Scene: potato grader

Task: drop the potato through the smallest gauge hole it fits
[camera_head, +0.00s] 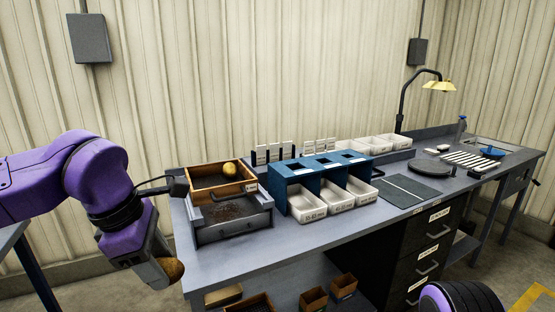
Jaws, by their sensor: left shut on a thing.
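My left gripper (166,276) is shut on a brown potato (174,268). It holds the potato low, left of the bench's front-left corner and apart from the bench. The fingers partly hide the potato. The blue gauge stand (279,190) stands on the bench, to the right and farther back. Its top has three dark square holes, and their exact sizes cannot be told. White bins (308,216) sit under the holes, with labels too small to read surely. My right gripper is out of view; only part of my arm shows at the bottom right.
White cards stand behind the gauge. A dark mat (407,191) and a lamp (438,85) are to the right. The bench front (245,259) is clear.

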